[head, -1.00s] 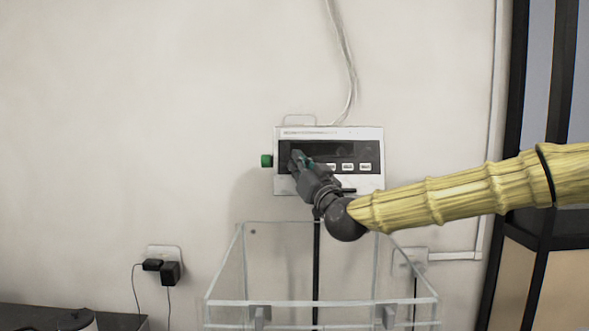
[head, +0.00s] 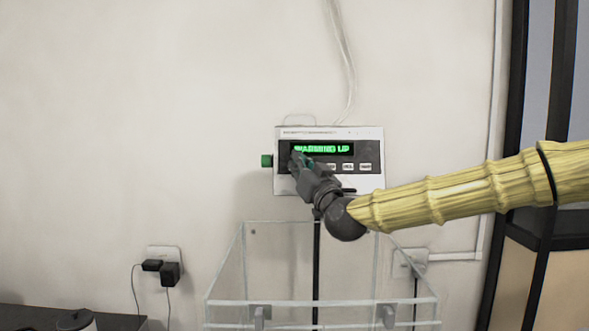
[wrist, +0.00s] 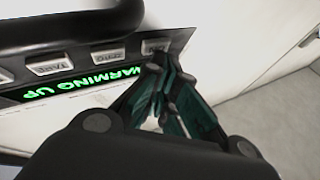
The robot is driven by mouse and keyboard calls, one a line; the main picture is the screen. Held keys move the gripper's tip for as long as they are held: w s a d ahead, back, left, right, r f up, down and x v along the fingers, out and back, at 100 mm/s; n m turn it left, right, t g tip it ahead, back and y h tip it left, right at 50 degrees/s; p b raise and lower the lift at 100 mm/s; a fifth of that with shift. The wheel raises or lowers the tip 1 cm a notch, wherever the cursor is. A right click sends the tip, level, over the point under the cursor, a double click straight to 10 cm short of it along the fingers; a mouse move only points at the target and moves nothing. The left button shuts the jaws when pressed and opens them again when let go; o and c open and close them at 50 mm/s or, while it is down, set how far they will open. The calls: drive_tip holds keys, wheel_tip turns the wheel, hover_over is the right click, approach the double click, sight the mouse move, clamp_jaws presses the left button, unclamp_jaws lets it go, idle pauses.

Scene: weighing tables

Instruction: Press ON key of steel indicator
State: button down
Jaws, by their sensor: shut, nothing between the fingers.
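The steel indicator (head: 358,184) is a light-coloured box on the wall with a dark front panel. Its display (head: 322,149) is lit with green letters reading "WARMING UP", and the same text shows upside down in the wrist view (wrist: 84,82). My gripper (head: 299,158) is shut and empty, with its tips at the left part of the panel. In the wrist view the fingertips (wrist: 158,62) are at the key at the end of the row (wrist: 155,46), partly covering it; its label is not readable. The keys marked ZERO (wrist: 108,55) and TARE (wrist: 50,65) are clear of the fingers.
A green knob (head: 266,161) sticks out of the indicator's left side. A clear open-topped box (head: 222,272) stands below it. A cable (head: 346,70) runs up the wall. Plugs (head: 168,272) sit in a socket at lower left. The wall left of the indicator is free.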

drive_tip(key=shift+s+r, duration=0.15)
drive_tip(key=shift+s, duration=0.4)
drive_tip(key=s, duration=0.2)
drive_tip(key=s+r+b, duration=0.1)
drive_tip(key=s, duration=0.1)
drive_tip(key=shift+s+r, duration=0.15)
drive_tip(key=shift+s, duration=0.25)
idle(0.7)
